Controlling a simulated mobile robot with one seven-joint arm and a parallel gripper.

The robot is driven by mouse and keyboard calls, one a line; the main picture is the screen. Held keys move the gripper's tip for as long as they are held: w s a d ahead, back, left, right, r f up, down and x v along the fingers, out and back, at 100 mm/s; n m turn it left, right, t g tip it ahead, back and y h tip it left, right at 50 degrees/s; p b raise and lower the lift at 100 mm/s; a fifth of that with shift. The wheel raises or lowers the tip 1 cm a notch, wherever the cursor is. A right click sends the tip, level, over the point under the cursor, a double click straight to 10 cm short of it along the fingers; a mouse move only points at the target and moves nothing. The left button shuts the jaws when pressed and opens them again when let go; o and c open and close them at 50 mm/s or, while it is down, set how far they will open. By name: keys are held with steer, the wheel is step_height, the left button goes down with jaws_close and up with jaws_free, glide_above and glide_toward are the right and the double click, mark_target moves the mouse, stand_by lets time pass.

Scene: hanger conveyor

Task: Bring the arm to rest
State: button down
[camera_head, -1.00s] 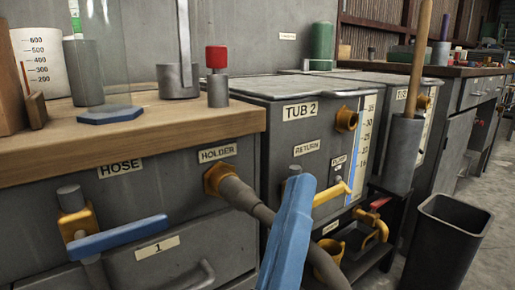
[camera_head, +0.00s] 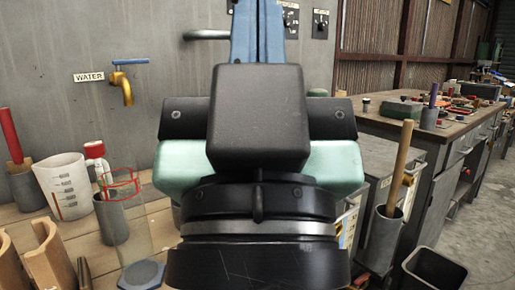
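My arm fills the middle of the head view, close to the camera. The fingertips cannot be made out, so opening and any grip are hidden. No object is visibly held.
A wooden worktop (camera_head: 90,235) carries a measuring jug (camera_head: 68,187) and a clear cylinder (camera_head: 128,225) at left. A yellow tap (camera_head: 122,85) is on the wall. At right are a handled holder (camera_head: 385,235), a black bin (camera_head: 432,272) and a long bench (camera_head: 400,125). Floor is free at far right.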

step_height(320, 180, up, 32)
steer(key=p, duration=2.9)
steer(key=shift+f, duration=0.15)
